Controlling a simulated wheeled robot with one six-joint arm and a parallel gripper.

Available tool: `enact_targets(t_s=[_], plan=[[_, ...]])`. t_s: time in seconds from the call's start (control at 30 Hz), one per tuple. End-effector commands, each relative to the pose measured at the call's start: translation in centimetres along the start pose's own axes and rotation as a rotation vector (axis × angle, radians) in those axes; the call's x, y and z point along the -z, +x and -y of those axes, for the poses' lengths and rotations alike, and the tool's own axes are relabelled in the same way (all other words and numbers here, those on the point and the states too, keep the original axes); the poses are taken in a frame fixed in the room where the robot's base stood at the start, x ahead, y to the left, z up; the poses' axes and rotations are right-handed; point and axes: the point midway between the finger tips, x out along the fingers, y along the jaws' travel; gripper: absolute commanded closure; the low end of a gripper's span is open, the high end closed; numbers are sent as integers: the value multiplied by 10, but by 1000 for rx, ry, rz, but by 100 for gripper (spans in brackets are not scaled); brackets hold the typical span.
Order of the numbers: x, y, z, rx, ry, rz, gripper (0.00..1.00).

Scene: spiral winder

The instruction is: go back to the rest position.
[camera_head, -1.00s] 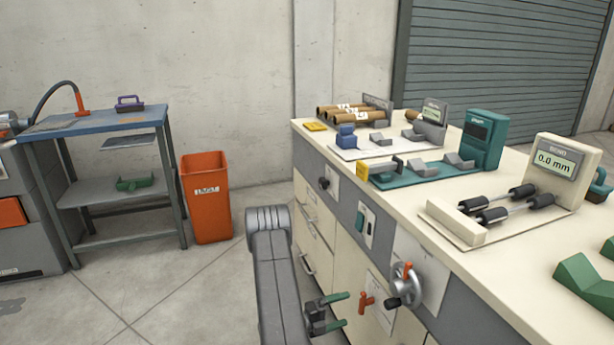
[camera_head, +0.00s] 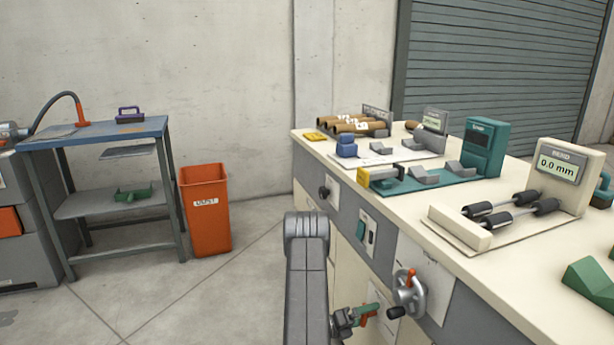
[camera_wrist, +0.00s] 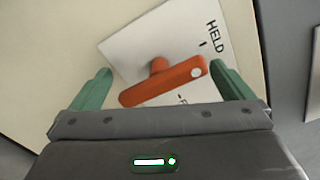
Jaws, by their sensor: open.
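My gripper (camera_head: 372,311) is low in front of the cabinet at the lower middle of the head view. In the wrist view its two green fingers (camera_wrist: 162,70) are spread apart, with nothing clamped between them. An orange lever handle (camera_wrist: 165,83) lies slantwise in the space between the fingers. It is mounted on a white plate (camera_wrist: 140,45) that reads "HELD", with a second word partly hidden by my gripper. I cannot tell whether a finger touches the handle. In the head view the gripper hides most of this handle.
A crank wheel (camera_head: 409,293) sticks out of the cabinet front close right of my gripper. The cream worktop (camera_head: 400,215) above carries a gauge (camera_head: 562,178) reading 0.0 mm. An orange bin (camera_head: 205,215) and a blue-topped table (camera_head: 95,130) stand left. The floor between is clear.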

Motion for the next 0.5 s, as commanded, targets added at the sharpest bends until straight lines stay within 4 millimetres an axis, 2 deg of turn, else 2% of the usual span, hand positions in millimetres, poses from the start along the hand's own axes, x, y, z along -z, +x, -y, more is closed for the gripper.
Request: enact_targets(t_s=[0.5], plan=[[1, 0, -3, 0, 452, 0, 0]])
